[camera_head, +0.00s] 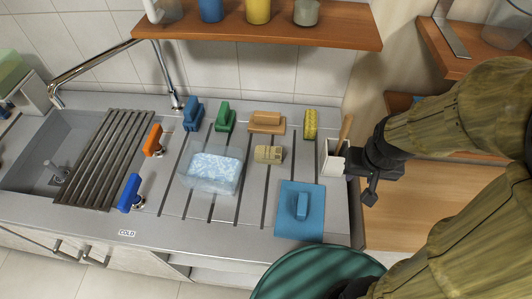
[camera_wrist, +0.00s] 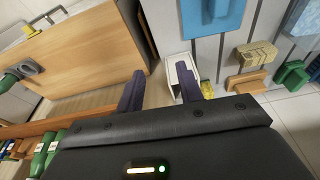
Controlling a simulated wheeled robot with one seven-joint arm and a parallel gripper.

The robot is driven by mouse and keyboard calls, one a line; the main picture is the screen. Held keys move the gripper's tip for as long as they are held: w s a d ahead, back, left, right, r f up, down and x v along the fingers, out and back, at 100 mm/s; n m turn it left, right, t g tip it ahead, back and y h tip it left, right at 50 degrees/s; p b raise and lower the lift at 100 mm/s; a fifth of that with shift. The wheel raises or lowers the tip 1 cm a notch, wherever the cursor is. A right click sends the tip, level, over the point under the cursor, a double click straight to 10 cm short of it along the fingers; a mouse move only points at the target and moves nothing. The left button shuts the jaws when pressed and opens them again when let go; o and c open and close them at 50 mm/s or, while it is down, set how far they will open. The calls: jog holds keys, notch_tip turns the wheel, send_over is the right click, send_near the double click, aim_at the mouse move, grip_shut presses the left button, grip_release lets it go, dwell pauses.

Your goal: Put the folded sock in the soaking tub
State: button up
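The folded sock (camera_head: 269,154) is a small beige bundle with darker markings on the grooved counter. It also shows in the wrist view (camera_wrist: 255,55). The soaking tub (camera_head: 212,172) is a clear, low container with blue-and-white foamy contents, just left of the sock; part of it shows at the top right of the wrist view (camera_wrist: 303,18). My gripper (camera_head: 360,182) is at the counter's right edge, beside a white holder and well right of the sock. In the wrist view my gripper (camera_wrist: 160,88) has its fingers apart, with nothing seen held between them.
The white holder (camera_head: 333,160) with a wooden handle stands close to my fingers. A blue handled slab (camera_head: 302,215) lies in front. Brushes (camera_head: 226,118) and a yellow sponge (camera_head: 310,123) line the back. A wooden shelf (camera_head: 270,24) hangs above; the sink (camera_head: 40,150) is left.

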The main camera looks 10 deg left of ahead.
jog(key=shift+o, duration=0.2)
jog(key=shift+s, duration=0.1)
jog(key=o, duration=1.4)
jog(key=w+a, duration=0.1)
jog(key=w, duration=0.1)
jog(key=w+a, duration=0.2)
jog(key=shift+a+r, duration=0.15)
jog(key=shift+r, duration=0.05)
jog(key=shift+c, duration=0.2)
jog(key=g, duration=0.3)
send_over(269, 151)
jog(key=shift+w+r+n, duration=0.1)
jog(key=shift+r+n, duration=0.2)
jog(key=shift+r, duration=0.15)
jog(key=shift+a+f, duration=0.1)
notch_tip(269, 151, down, 12)
jog(key=shift+f+p, duration=0.1)
jog(key=shift+p, duration=0.6)
